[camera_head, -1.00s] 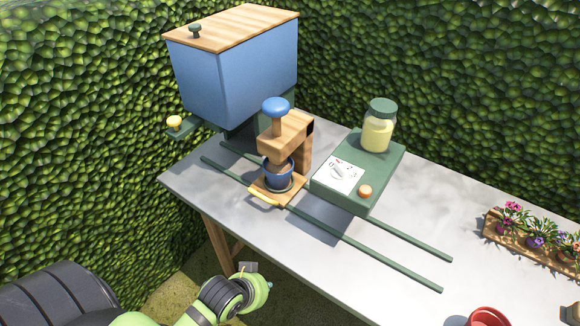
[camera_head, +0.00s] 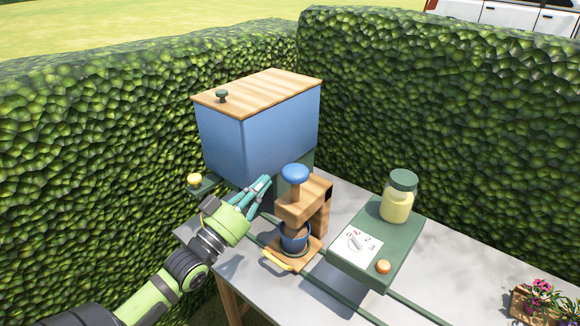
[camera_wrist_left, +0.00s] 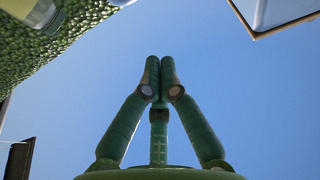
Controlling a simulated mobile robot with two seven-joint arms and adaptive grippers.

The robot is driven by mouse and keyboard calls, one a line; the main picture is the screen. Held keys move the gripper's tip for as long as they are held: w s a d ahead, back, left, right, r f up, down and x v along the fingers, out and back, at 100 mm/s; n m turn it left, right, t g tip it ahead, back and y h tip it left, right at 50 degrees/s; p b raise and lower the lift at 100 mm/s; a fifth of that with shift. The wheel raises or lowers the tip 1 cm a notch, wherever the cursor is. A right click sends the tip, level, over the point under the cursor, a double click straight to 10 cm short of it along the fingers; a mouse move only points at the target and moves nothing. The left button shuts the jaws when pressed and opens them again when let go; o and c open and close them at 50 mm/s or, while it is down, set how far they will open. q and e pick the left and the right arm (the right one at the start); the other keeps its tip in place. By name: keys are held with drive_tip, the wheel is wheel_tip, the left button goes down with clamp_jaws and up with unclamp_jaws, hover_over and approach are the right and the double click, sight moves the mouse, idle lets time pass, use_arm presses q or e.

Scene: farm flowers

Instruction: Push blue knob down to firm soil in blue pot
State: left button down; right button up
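The blue knob (camera_head: 295,173) is a rounded cap on a post at the top of a wooden press (camera_head: 312,205). The blue pot (camera_head: 294,241) stands upright below the press head, on the wooden base, with brown soil or the press plunger showing at its top. My left gripper (camera_head: 263,185) is left of the knob and apart from it, near the knob's height, its fingers angled up and right. In the left wrist view its fingertips (camera_wrist_left: 160,64) are together with nothing between them. My right gripper is not in view.
A blue bin (camera_head: 262,140) with a wooden lid stands behind my left gripper. A green box (camera_head: 385,245) with a dial, orange button and jar (camera_head: 398,195) is right of the press. Green rails (camera_head: 355,312) cross the grey table. Hedges enclose the back and left.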

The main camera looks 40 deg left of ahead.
use_arm(q)
drive_tip(key=shift+r, duration=0.2)
wheel_tip(320, 180, up, 4)
drive_tip(key=p, duration=0.4)
hover_over(289, 174)
drive_tip(key=shift+w+a+f, duration=0.1)
drive_tip(key=shift+w+f, duration=0.05)
wheel_tip(289, 174, down, 4)
drive_tip(key=shift+r+p, duration=0.1)
drive_tip(key=shift+p, duration=0.3)
drive_tip(key=shift+f, duration=0.4)
